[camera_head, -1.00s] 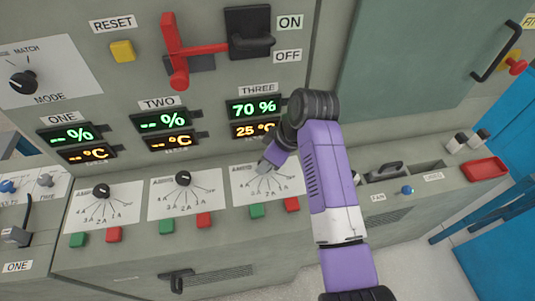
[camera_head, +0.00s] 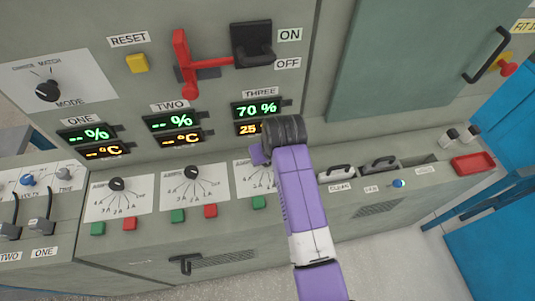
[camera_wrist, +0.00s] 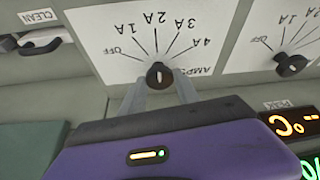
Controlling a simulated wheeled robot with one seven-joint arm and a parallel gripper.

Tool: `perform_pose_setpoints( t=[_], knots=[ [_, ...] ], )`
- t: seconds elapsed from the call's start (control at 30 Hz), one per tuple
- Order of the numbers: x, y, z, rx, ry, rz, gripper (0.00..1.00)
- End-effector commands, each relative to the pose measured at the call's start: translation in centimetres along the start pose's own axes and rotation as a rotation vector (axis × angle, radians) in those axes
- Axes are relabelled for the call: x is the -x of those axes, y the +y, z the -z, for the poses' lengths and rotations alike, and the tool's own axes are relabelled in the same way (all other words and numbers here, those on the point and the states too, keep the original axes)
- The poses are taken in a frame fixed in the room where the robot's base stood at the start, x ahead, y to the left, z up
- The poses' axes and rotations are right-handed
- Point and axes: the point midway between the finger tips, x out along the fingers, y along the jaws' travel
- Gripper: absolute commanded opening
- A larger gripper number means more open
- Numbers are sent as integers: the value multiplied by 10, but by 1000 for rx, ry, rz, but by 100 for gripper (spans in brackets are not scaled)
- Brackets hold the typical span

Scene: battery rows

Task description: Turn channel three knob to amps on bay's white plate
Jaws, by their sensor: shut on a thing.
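The channel three white plate (camera_wrist: 110,50) shows upside down in the wrist view, with OFF, 1A, 2A, 3A, 4A and AMPS marks. Its dark round knob (camera_wrist: 158,74) has a short light pointer mark; which setting it points to is hard to tell. My gripper (camera_wrist: 158,84) is shut on the knob, one grey finger on each side. In the head view the left part of the same plate (camera_head: 243,183) shows below the THREE displays, which read 70 % and a partly hidden 25. My arm hides the knob and fingers there.
Channel two's plate and knob (camera_head: 191,172) stand beside it, and channel one's knob (camera_head: 117,184) is further left. A green button (camera_head: 259,202) sits below plate three. A red lever (camera_head: 182,65) stands above. CLEAN slot (camera_head: 340,172) and red tray (camera_head: 473,164) lie right.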

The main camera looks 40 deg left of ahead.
Motion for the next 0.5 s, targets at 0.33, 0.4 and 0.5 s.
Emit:
perform_pose_setpoints(
  t=[0.33, 0.4, 0.5],
  knots=[
    [1, 0, 1, -31, 3, -13, 0],
    [1, 0, 1, -31, 3, -13, 0],
    [1, 0, 1, -30, 3, -13, 0]
  ],
)
